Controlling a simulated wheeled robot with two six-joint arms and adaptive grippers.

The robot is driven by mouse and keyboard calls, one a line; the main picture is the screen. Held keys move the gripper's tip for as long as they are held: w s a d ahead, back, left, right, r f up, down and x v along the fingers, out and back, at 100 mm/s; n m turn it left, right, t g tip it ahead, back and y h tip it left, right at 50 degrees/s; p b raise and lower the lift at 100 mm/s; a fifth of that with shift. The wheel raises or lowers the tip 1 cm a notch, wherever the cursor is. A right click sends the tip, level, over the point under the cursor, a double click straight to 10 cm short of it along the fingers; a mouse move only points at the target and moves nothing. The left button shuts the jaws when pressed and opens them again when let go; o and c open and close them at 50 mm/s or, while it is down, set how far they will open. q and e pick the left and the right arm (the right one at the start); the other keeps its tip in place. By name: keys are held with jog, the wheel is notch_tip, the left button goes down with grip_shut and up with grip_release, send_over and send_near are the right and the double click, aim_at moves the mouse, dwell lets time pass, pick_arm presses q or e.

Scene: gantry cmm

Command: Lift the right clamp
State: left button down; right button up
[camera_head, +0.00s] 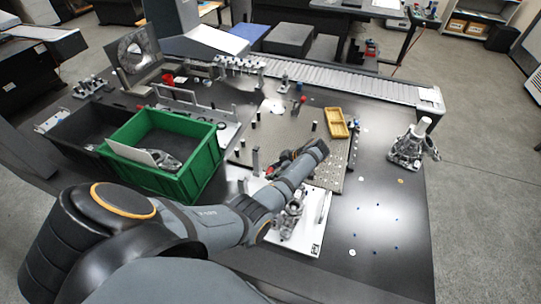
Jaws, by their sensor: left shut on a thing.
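My left arm reaches in from the lower left over a white fixture plate (312,240) with a metal part (290,218) on it. My left gripper (280,168) is partly hidden behind my own wrist, at the plate's far side. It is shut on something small. A bit of red (270,172) shows at the gripper, perhaps a clamp handle, but the clamp itself is mostly hidden and I cannot tell its position. My right gripper is not in view.
A green bin (202,168) with parts in it stands left of the fixture, beside a dark bin. A yellow tray (336,122) lies behind. A metal casting (408,148) stands at the right. The table's right front is mostly clear.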

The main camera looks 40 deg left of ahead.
pick_arm(q)
jog(key=shift+w+d, duration=0.2)
jog(key=shift+d, duration=1)
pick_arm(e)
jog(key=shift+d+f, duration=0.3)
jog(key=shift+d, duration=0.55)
pick_arm(q)
jog(key=c, duration=1.1)
grip_release()
jog(key=shift+f, duration=0.1)
jog(key=o, duration=0.3)
jog(key=shift+w, duration=0.2)
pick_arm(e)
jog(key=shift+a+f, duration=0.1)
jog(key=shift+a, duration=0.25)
